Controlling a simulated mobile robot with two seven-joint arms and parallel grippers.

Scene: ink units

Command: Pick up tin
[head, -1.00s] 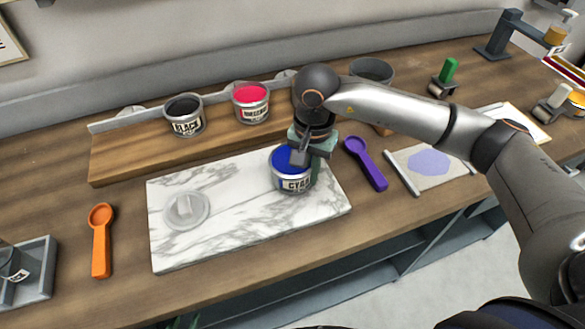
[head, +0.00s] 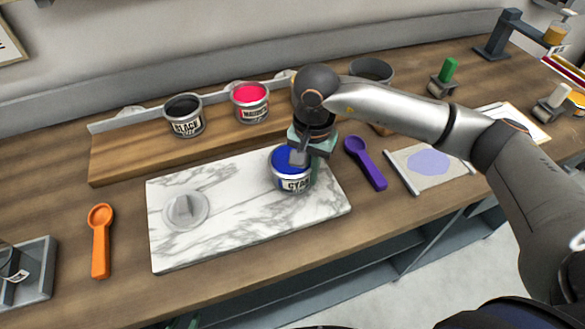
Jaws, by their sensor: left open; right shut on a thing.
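The tin of cyan ink (head: 292,183) stands upright on the marble slab (head: 245,225), near its right end, with blue ink showing in its open top. My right gripper (head: 301,160) reaches down over the tin from the right and is shut on its rim at the right side. The fingertips are partly hidden by the gripper body and the tin. No gap between the tin and the slab can be made out. My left gripper is not in view.
A black tin (head: 184,117) and a magenta tin (head: 250,102) stand on the wooden shelf behind. A round grey lid (head: 184,210) lies on the slab's left. An orange scoop (head: 100,240) and a purple scoop (head: 366,163) flank the slab.

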